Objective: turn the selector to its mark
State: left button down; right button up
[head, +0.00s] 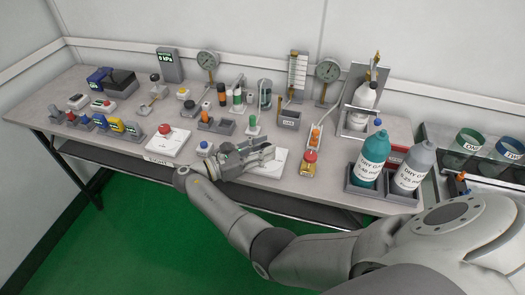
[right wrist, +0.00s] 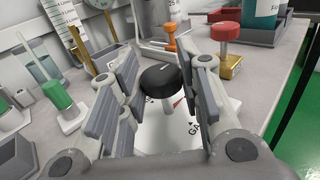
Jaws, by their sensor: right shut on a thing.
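The selector is a black round knob (right wrist: 160,78) with a short white line on its top. It stands on a pale stem above a white plate (right wrist: 160,132) with dark lettering, partly hidden, and a small red pointer (right wrist: 179,103) beside the stem. My right gripper (right wrist: 160,95) has its grey finger pads on both sides of the knob and is shut on it. In the head view my right gripper (head: 268,152) reaches over the white plate (head: 284,168) near the table's front edge and hides the knob. My left gripper is not in view.
A red-topped brass valve (head: 309,161) and an orange-handled valve (head: 315,136) stand just right of the plate. A green-topped post (head: 252,124) is behind it. A red button box (head: 166,143) is to the left. Teal and grey bottles (head: 370,160) stand further right.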

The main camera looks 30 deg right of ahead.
jog(key=shift+r, duration=0.1)
dwell(0.3)
jog(key=o, duration=1)
notch_tip(320, 180, up, 10)
jog(key=shift+f, duration=0.1)
dwell(0.3)
